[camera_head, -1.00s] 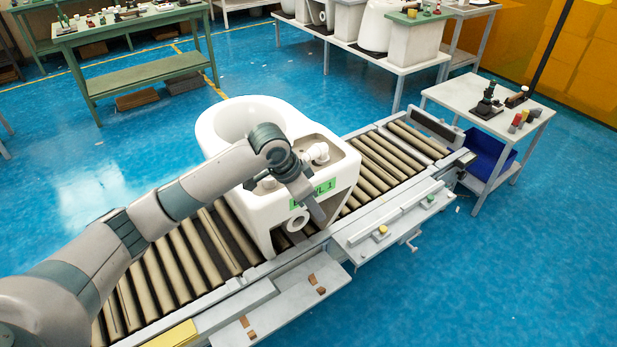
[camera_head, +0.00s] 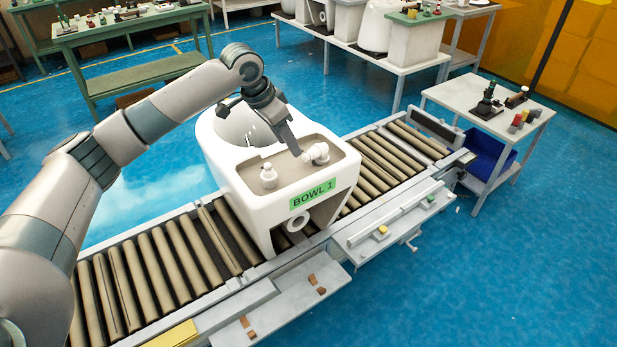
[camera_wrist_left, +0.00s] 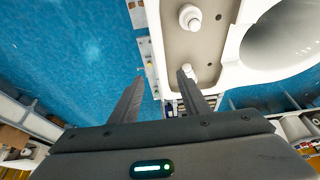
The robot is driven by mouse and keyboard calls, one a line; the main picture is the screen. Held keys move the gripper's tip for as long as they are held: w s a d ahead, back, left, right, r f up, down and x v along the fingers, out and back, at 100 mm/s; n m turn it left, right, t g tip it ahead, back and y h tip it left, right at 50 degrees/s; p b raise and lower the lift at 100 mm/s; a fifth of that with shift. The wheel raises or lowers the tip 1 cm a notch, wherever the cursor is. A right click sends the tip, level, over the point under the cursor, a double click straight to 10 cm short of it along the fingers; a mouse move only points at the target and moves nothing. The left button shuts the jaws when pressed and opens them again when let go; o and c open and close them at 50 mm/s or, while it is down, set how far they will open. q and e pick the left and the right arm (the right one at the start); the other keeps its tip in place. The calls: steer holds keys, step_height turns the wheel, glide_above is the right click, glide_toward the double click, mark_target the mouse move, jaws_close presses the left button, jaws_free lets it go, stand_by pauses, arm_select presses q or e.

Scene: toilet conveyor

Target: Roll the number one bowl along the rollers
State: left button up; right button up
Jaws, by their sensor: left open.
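The white toilet bowl (camera_head: 225,170) stands upright on the roller conveyor (camera_head: 160,260), with a green label reading BOWL 1 (camera_head: 313,193) on its near face. Its tan top deck carries two white fittings. My left gripper (camera_head: 292,148) is above that deck, near the right white fitting (camera_head: 316,153). In the left wrist view the two fingers (camera_wrist_left: 160,85) are spread apart with nothing between them. The bowl's deck (camera_wrist_left: 205,45) shows there beyond the right finger. I cannot tell whether a finger touches the bowl. My right gripper is not in view.
Bare rollers (camera_head: 385,160) lie to the right of the bowl, and more to its left. A side shelf with buttons (camera_head: 381,232) runs along the near edge. A small white table (camera_head: 455,95) and a blue bin (camera_head: 485,150) stand at the conveyor's right end.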

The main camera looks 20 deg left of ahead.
mark_target(309, 178)
arm_select(q)
steer(key=p+x, duration=0.4)
steer(key=x, duration=1.3)
steer(key=shift+f+p, duration=0.2)
steer(key=shift+p, duration=0.1)
jaws_close()
